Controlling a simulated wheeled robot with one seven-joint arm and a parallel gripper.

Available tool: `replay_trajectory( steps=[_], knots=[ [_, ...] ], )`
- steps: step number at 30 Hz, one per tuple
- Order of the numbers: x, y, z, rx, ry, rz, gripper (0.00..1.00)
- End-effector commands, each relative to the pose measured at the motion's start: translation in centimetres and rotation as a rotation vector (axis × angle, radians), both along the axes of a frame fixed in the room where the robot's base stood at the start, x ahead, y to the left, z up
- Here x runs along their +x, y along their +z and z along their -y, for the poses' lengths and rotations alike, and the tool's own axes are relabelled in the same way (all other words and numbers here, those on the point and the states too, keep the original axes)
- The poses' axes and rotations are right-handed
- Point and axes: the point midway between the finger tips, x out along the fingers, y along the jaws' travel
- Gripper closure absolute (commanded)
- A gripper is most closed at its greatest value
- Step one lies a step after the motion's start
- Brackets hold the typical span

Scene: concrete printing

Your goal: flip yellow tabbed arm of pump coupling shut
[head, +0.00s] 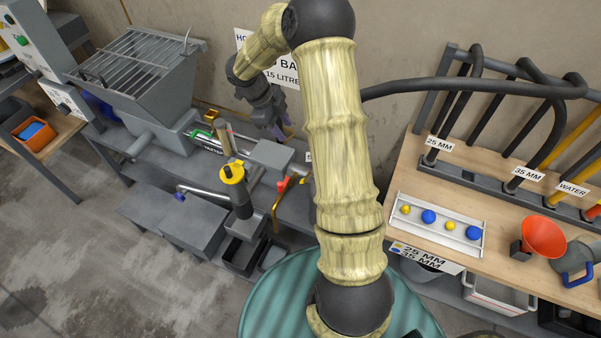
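The grey hopper pump (140,62) stands on the bench at the upper left, with a pipe-like run going right from its base. Near a grey block (270,157) on that run is a small yellow tab (305,180). A red tab (283,184) sits just left of it, above a thin orange-yellow arm (276,213) that slants down. I cannot tell for sure which piece is the coupling's yellow tabbed arm, or how far open it stands. My gripper (279,133) is above and behind the grey block, apart from the tabs. Its fingers are too small and dark to read.
A yellow-capped post (233,175) with a grey side pipe stands in front of the bench, above dark bins (243,258). A wooden table (410,170) at right holds hoses, a tray of balls (437,222) and an orange funnel (543,237). Floor at lower left is clear.

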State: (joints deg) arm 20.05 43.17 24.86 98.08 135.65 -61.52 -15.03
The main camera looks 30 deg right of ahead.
Motion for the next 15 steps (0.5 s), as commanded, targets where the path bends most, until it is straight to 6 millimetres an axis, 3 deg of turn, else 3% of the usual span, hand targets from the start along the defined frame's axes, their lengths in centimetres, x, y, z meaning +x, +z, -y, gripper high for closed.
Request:
replay_trajectory(
  steps=[6,15],
  knots=[
    [-1.5,-0.6,-1.8,0.103,-0.134,-0.107,0.60],
    [-1.5,-0.7,-1.9,0.104,-0.135,-0.108,0.60]
  ],
)
